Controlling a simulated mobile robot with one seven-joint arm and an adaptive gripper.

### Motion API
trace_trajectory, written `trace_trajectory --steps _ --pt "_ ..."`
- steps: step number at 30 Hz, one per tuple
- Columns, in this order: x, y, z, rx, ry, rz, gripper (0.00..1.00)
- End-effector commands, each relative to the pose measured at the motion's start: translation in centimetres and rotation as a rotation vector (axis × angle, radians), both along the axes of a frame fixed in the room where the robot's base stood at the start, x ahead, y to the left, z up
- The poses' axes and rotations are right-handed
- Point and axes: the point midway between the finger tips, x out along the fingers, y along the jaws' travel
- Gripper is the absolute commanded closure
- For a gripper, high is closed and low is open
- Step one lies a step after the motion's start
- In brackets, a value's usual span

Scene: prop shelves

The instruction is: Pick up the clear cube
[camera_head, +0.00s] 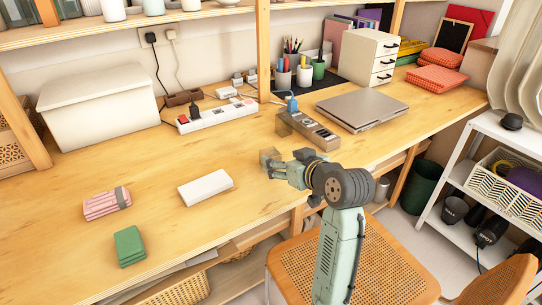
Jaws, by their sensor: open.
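A small see-through cube (268,154), tinted by the wood behind it, stands on the wooden table just left of the middle of the table's front half. My gripper (271,165) is at the cube, reaching in from the right with its fingers pointing left. The fingers are open. They overlap the cube's lower right part in the picture, so I cannot tell whether they touch it or are around it.
A white block (205,187), a pink bundle (106,204) and a green stack (129,246) lie to the left. A grey multi-socket strip (310,131) and a closed laptop (361,109) are behind my gripper. A rattan chair (365,265) stands in front of the table.

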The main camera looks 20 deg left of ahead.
Motion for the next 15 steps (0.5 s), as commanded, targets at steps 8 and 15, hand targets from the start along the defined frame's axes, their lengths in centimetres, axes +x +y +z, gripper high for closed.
trace_trajectory --steps 8,15 --pt "1.9 2.2 -1.1 0.001 0.0 0.001 0.35" --pt "3.9 4.3 -2.3 0.0 0.003 0.001 0.35"
